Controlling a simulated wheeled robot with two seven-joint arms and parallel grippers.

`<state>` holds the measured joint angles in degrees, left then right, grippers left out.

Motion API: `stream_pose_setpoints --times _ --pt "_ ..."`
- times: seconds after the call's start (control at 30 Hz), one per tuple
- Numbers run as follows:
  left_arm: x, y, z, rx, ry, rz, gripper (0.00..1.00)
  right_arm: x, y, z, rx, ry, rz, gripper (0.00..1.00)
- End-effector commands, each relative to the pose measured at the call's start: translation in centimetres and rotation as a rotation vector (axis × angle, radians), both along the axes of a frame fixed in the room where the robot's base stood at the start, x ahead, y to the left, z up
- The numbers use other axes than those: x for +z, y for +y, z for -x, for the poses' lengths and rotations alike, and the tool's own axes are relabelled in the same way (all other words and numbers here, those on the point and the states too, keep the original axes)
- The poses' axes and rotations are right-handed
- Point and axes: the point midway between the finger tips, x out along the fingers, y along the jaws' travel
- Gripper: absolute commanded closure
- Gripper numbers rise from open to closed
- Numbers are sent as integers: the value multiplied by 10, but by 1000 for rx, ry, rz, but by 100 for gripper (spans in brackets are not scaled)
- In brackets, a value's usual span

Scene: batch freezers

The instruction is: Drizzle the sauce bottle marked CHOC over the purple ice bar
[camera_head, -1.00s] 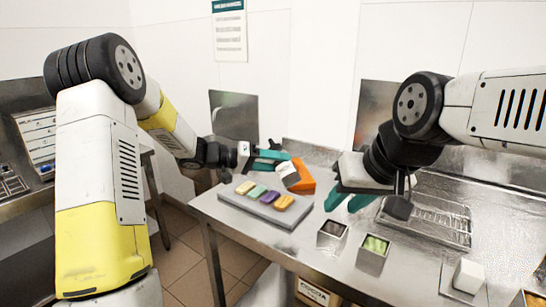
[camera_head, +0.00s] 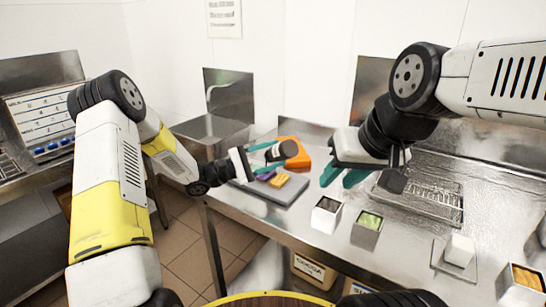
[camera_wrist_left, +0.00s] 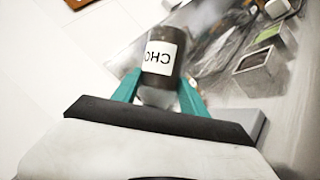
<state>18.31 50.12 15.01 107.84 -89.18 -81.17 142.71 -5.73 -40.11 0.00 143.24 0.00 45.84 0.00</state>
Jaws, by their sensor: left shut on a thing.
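My left gripper (camera_head: 268,157) is shut on the sauce bottle (camera_head: 288,149), whose dark brown end points right in the head view. In the left wrist view the bottle (camera_wrist_left: 160,58) sits between the teal fingers, its white label reading CHO upside down, the last letter out of sight. The bottle looks tipped over, above the grey slab (camera_head: 286,197). The purple ice bar (camera_head: 266,174) lies on that slab, just below the gripper, partly covered. An orange bar (camera_head: 280,181) lies beside it. The other bars are hidden behind my gripper. My right gripper (camera_head: 343,176) is open and empty above the counter.
An orange object (camera_head: 297,150) stands behind the bottle. Metal tubs with dark (camera_head: 327,214) and green (camera_head: 367,228) contents stand at the front.

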Motion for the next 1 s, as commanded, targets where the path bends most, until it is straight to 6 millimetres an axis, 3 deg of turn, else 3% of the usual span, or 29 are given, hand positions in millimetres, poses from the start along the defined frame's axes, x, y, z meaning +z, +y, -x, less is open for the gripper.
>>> stream_pose_setpoints --times 0.23,1.0 --pt "7 2 -3 -1 90 57 91 0 0 0 0 0 0 66" --pt "8 3 -2 0 88 55 91 0 0 0 0 0 0 66"
